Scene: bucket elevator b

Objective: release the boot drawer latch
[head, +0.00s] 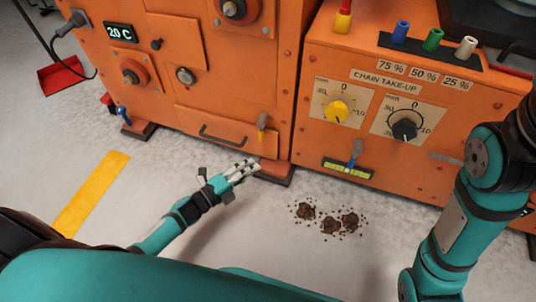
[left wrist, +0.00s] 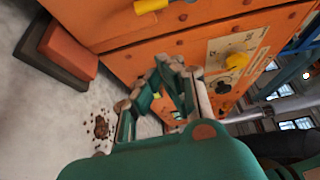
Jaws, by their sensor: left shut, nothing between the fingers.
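The boot drawer (head: 205,128) is a low orange panel with a dark bar handle (head: 222,136) at the bottom of the left orange cabinet. At its right end is a small latch lever with a yellow grip (head: 262,121), hanging roughly upright. A yellow piece (left wrist: 152,5), probably this latch, shows at the top edge of the left wrist view. My left gripper (head: 243,170) is shut and empty, below and slightly left of the latch, apart from it. Its fingers also show in the left wrist view (left wrist: 165,85). My right arm shows at the right, but its gripper is out of view.
The right orange cabinet carries yellow (head: 337,111) and black (head: 405,129) knobs and a level vial (head: 348,168). Brown clumps (head: 328,222) lie on the floor before it. A reddish foot block (head: 274,170) is close to my left gripper. The floor left of the gripper is clear.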

